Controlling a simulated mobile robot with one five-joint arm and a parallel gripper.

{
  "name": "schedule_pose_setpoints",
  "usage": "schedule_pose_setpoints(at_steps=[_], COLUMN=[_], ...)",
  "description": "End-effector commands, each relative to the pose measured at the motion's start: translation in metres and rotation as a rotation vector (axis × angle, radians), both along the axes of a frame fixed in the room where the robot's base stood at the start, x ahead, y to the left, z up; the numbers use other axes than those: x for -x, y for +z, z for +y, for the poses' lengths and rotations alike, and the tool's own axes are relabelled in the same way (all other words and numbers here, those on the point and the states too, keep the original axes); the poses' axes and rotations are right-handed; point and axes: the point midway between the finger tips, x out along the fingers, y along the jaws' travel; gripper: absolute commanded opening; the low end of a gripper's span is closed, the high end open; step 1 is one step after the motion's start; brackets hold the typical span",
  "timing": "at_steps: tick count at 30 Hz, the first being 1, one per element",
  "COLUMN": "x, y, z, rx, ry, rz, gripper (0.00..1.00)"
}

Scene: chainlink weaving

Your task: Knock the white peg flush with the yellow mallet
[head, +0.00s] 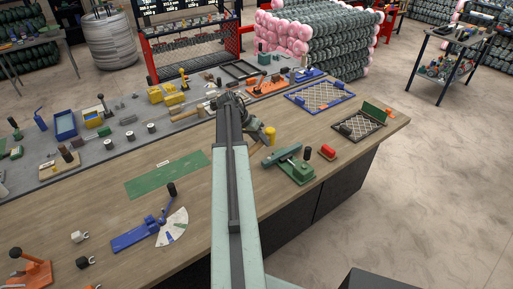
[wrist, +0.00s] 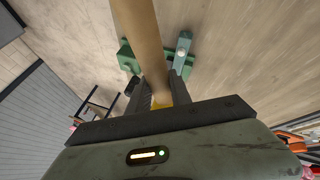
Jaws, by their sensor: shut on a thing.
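My gripper (wrist: 163,95) is shut on the yellow mallet. In the wrist view its tan wooden handle (wrist: 140,40) rises from between the jaws, and a little yellow shows there. In the head view a yellow piece (head: 270,134), seemingly the mallet, shows at my gripper, just right of my arm and above the bench. A green fixture (head: 290,168) with a pale teal bar stands on the bench to the near right of it; it also shows beyond the jaws in the wrist view (wrist: 128,55). A small whitish spot is on the bar; I cannot tell whether it is the white peg.
Wire-mesh frames (head: 320,95) lie farther back. A blue gauge (head: 140,233) and green mat (head: 165,174) are left of my arm. Bare wood lies between.

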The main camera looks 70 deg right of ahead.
Motion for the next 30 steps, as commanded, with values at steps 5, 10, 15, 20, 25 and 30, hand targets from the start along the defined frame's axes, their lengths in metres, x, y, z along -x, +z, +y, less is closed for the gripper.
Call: schedule_pose_setpoints(at_steps=[5,10,15,20,25,30], x=[0.000,-0.001,-0.001,-0.001,0.000,0.000], y=[0.000,-0.010,-0.029,-0.048,-0.055,-0.054], z=[0.001,0.002,0.002,0.002,0.002,0.002], rx=[0.002,0.004,0.003,0.003,0.003,0.003], ry=[0.003,0.004,0.005,0.005,0.004,0.004], rz=[0.000,0.001,0.001,0.000,0.001,0.001], gripper=[0.00,0.00,0.00,0.00,0.00,0.00])
